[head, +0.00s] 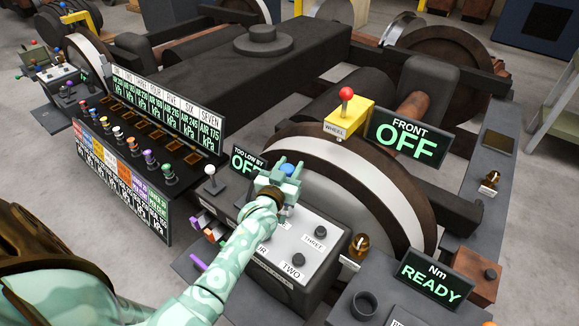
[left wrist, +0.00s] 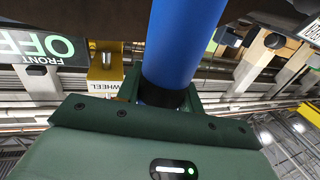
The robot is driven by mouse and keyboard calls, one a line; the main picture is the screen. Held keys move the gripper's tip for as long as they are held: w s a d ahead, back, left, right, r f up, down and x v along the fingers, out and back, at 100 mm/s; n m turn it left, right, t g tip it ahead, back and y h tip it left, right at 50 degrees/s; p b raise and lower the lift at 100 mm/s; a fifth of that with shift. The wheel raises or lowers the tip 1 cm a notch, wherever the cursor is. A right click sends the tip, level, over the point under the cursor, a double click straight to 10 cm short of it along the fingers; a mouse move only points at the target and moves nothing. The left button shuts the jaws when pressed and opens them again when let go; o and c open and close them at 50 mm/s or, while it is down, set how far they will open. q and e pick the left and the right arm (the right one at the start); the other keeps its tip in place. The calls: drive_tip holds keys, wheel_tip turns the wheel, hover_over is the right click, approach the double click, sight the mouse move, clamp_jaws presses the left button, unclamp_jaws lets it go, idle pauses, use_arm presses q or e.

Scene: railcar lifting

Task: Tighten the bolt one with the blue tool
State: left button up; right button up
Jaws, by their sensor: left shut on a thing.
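My left gripper (head: 284,175) is shut on the blue tool (head: 288,169), just above the far left part of a light grey bolt box (head: 318,256). The tool shows as a thick blue cylinder (left wrist: 185,45) between the fingers in the left wrist view. The box top has dark round bolts; the labels THREE (head: 314,244) and TWO (head: 291,272) are readable. Bolt one is not seen; my gripper and forearm cover part of the box. I cannot tell whether the tool touches a bolt. My right gripper is not in view.
A wheel (head: 345,160) stands behind the box, with a yellow WHEEL block (head: 349,117) and red-topped lever above. Displays read FRONT OFF (head: 407,138) and Nm READY (head: 436,279). Several coloured tools (head: 205,232) stand left of the box. A labelled panel (head: 170,113) with knobs stands farther left.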

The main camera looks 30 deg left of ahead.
use_arm(q)
drive_tip(key=shift+f+b, duration=0.55)
drive_tip(key=shift+f, duration=0.3)
idle(1.7)
wheel_tip(320, 180, up, 7)
drive_tip(key=p, duration=0.7)
drive_tip(key=shift+r, duration=0.2)
drive_tip(key=shift+f, duration=0.1)
idle(0.9)
